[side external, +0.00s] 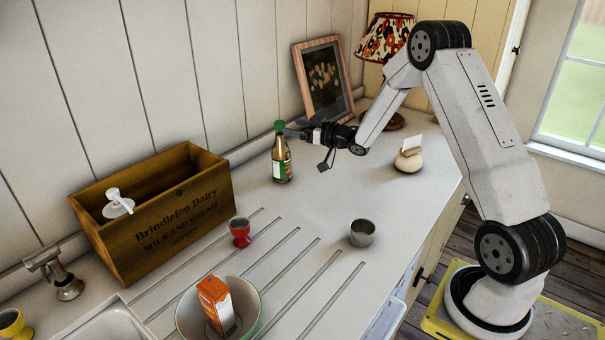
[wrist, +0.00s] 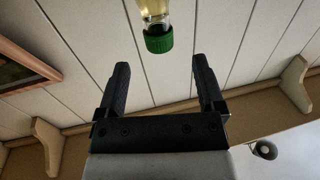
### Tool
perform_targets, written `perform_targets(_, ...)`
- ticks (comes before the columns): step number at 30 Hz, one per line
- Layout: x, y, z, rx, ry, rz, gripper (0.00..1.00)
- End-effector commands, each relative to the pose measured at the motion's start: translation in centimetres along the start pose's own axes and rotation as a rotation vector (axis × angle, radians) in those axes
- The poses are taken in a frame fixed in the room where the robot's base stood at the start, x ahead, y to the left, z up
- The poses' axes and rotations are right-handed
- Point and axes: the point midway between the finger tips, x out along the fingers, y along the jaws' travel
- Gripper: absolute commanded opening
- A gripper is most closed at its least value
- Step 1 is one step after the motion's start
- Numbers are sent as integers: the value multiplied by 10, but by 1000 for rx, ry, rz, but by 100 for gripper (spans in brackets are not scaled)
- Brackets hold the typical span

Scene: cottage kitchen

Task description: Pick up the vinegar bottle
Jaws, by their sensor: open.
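The vinegar bottle (side external: 281,160) stands upright on the counter in the side external view, with a green cap and a label on its body. In the wrist view the bottle (wrist: 155,18) shows upside down, its green cap and clear yellowish neck at the top, ahead of the fingertips. My gripper (side external: 290,130) is at about cap height, to the right of the bottle's top. In the wrist view my gripper (wrist: 160,66) has its two black fingers apart with nothing between them. The bottle's lower body is outside the wrist view.
A wooden crate (side external: 165,232) stands to the left against the wall. A picture frame (side external: 299,68) leans on the wall behind my gripper. A red egg cup (side external: 239,232), a metal cup (side external: 362,233) and a bowl (side external: 252,327) are nearer. The counter around the bottle is clear.

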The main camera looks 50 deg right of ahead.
Motion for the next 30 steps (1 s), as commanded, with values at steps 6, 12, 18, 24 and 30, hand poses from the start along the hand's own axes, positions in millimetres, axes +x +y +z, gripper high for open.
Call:
perform_targets(6,17,0,1,0,-1,-1,87)
perform_targets(12,22,0,0,0,0,0,87)
perform_targets(18,26,0,1,0,0,-1,87)
perform_targets(24,42,0,2,1,0,-1,87)
perform_targets(30,62,0,3,0,0,-1,87)
